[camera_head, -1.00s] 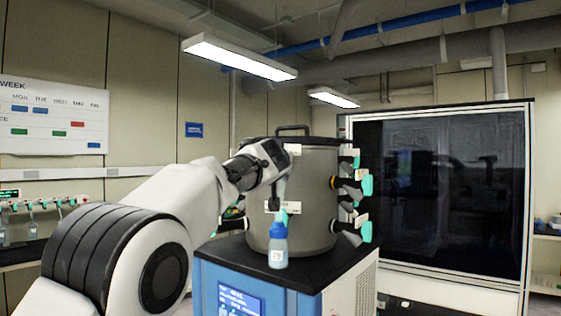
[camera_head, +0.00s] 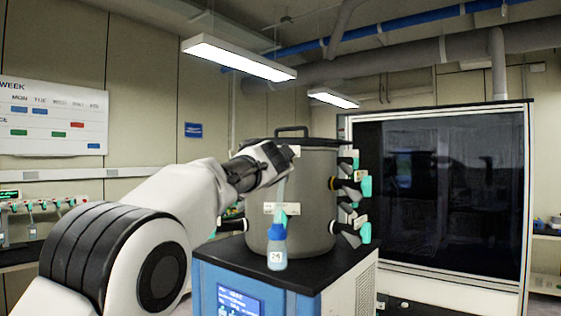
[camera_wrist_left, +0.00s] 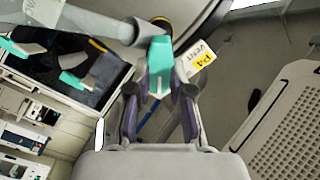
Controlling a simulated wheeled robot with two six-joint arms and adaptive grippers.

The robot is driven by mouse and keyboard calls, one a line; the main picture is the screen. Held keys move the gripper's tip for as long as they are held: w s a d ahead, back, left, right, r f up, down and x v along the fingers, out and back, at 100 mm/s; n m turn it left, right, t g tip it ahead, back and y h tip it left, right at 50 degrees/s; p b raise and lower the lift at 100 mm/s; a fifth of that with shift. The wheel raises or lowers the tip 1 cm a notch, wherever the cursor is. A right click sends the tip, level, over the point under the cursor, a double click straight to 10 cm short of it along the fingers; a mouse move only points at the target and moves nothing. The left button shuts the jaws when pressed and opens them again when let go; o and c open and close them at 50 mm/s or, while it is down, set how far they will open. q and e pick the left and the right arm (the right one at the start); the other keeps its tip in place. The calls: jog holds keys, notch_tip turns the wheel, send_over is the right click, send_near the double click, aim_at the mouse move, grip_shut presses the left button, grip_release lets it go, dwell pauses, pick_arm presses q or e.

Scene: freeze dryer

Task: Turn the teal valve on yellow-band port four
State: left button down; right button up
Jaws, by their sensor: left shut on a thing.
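In the left wrist view, the teal valve (camera_wrist_left: 159,62) sits on a grey port with a yellow band (camera_wrist_left: 161,21). A tag reading P4 VENT (camera_wrist_left: 195,63) hangs beside it. My left gripper (camera_wrist_left: 160,92) has its fingers on both sides of the valve handle and is shut on it. In the head view, my left gripper (camera_head: 276,163) is at the front of the grey drum (camera_head: 318,190), and its hold is mostly hidden there. My right gripper is not in view.
A blue-capped bottle (camera_head: 277,247) hangs at the drum front, below my gripper. Several other ports with teal valves (camera_head: 366,187) stick out on the drum's right side. The drum stands on a black-topped blue cabinet (camera_head: 228,285). A dark-fronted enclosure (camera_head: 440,195) stands at the right.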

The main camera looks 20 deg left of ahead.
pick_arm(q)
jog(key=shift+a+r+m, duration=0.1)
jog(key=shift+r+m, duration=0.1)
jog(key=shift+m, duration=0.9)
jog(key=c, duration=1.5)
grip_release()
jog(key=o, duration=0.5)
jog(key=shift+w, duration=0.15)
jog(key=shift+c, duration=0.2)
jog(key=shift+w+a+f, duration=0.25)
jog(key=shift+a, duration=0.05)
jog(key=shift+s+d, duration=0.1)
jog(key=shift+d, duration=0.05)
jog(key=shift+s+d, duration=0.1)
jog(key=shift+s, duration=0.05)
jog(key=s+d, duration=0.2)
jog(key=s, duration=0.9)
jog(key=shift+s, duration=0.3)
